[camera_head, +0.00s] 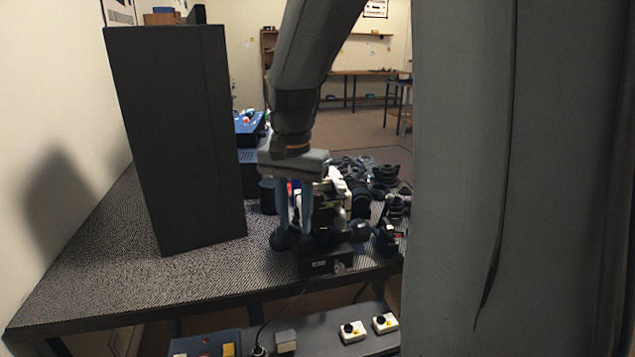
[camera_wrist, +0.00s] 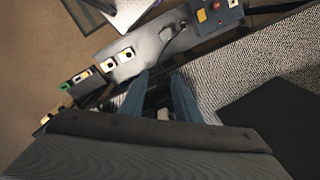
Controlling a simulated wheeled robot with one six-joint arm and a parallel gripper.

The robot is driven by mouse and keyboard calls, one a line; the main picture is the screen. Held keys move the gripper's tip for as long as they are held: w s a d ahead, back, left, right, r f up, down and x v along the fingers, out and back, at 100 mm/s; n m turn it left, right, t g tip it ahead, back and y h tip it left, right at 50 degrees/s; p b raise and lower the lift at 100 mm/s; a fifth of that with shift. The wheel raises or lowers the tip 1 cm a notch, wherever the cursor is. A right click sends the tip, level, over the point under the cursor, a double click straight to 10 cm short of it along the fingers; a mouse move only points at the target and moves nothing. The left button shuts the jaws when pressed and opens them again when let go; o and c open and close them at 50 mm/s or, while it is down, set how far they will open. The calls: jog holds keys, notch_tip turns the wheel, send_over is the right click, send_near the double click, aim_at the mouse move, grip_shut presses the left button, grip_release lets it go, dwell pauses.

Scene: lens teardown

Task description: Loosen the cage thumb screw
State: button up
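My gripper (camera_head: 296,222) points down at the black and white lens rig (camera_head: 335,212) near the table's front edge. Its two blue-grey fingers stand apart, one on the left and one partly over the rig. In the wrist view my gripper (camera_wrist: 162,82) also shows its fingers apart, with a dark part of the rig between and below them. I cannot tell whether the fingers touch it. A small round knob (camera_head: 338,267) is on the front of the rig's black base. I cannot make out which part is the cage thumb screw; it may be hidden by the fingers.
A tall black box (camera_head: 180,140) stands left of my gripper on the textured table (camera_head: 110,260). Several dark lens parts (camera_head: 385,180) crowd the right and back. A lower shelf in front holds white switch boxes (camera_head: 352,331). The table's left front is clear.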

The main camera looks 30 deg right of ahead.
aim_at(318, 193)
jog(key=w+d+r+m, duration=0.1)
jog(key=d+r+m, duration=0.1)
jog(key=r, duration=0.1)
jog(key=w+d+r+m, duration=0.2)
jog(key=d+r+m, duration=0.1)
jog(key=w+d+r+m, duration=0.1)
jog(key=d+r+m, duration=0.1)
jog(key=r, duration=0.2)
jog(key=shift+w+d+p, duration=0.15)
jog(key=shift+d+p, duration=0.2)
jog(key=shift+p, duration=0.05)
jog(key=shift+d+r+m, duration=0.1)
jog(key=shift+d+m, duration=0.15)
jog(key=shift+m, duration=0.25)
notch_tip(318, 193, down, 8)
jog(key=shift+r+p, duration=0.25)
jog(key=shift+p, duration=0.15)
grip_shut()
